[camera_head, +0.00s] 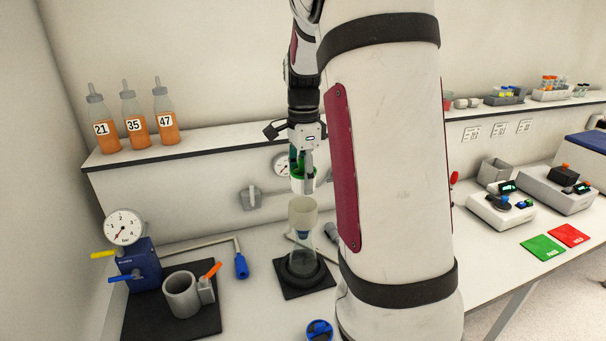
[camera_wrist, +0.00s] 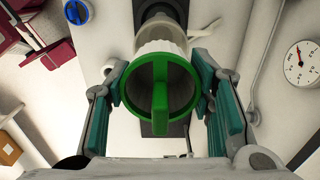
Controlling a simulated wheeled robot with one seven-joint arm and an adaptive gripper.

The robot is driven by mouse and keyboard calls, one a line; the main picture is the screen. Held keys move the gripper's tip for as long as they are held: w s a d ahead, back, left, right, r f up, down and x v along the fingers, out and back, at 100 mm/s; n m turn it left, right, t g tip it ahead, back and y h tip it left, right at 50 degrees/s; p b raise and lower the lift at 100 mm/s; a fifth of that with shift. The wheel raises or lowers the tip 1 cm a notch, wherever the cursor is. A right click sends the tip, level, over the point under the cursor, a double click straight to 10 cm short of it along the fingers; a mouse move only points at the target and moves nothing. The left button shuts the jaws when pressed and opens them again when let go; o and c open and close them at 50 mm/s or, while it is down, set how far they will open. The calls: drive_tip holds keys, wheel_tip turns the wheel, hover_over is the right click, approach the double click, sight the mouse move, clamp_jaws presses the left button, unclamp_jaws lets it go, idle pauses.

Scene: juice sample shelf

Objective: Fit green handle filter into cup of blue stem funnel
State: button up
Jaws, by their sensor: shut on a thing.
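The filter with a green ring and green handle bar (camera_wrist: 160,93) is between the teal finger pads of my gripper (camera_wrist: 163,110) in the wrist view. In the head view my gripper (camera_head: 302,167) is shut on the filter (camera_head: 302,184), whose white body hangs below the green rim. The funnel (camera_head: 302,214) has a clear, pale cup and stands on a dark flask base on a black mat (camera_head: 310,292). The filter is above the funnel cup, with a small gap seen in the head view. The funnel's stem is hard to make out inside the flask.
A vacuum pump with gauge (camera_head: 138,258) and a grey cup (camera_head: 182,296) stand on a black tray at left. A blue-ended hose (camera_head: 240,266) lies nearby. Numbered orange bottles (camera_head: 132,120) stand on the shelf behind. A blue cap (camera_head: 319,331) lies in front.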

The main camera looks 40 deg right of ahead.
sight(303, 222)
drive_tip(key=shift+f+b, duration=0.45)
drive_tip(key=shift+f, duration=1.4)
drive_tip(key=shift+f, duration=1)
drive_tip(key=shift+r, duration=0.2)
drive_tip(key=shift+r, duration=0.6)
drive_tip(key=shift+f, duration=0.6)
idle(0.4)
drive_tip(key=shift+r, duration=0.6)
drive_tip(key=shift+f, duration=0.65)
idle(1.0)
drive_tip(key=shift+r+p, duration=0.3)
drive_tip(key=shift+r, duration=0.35)
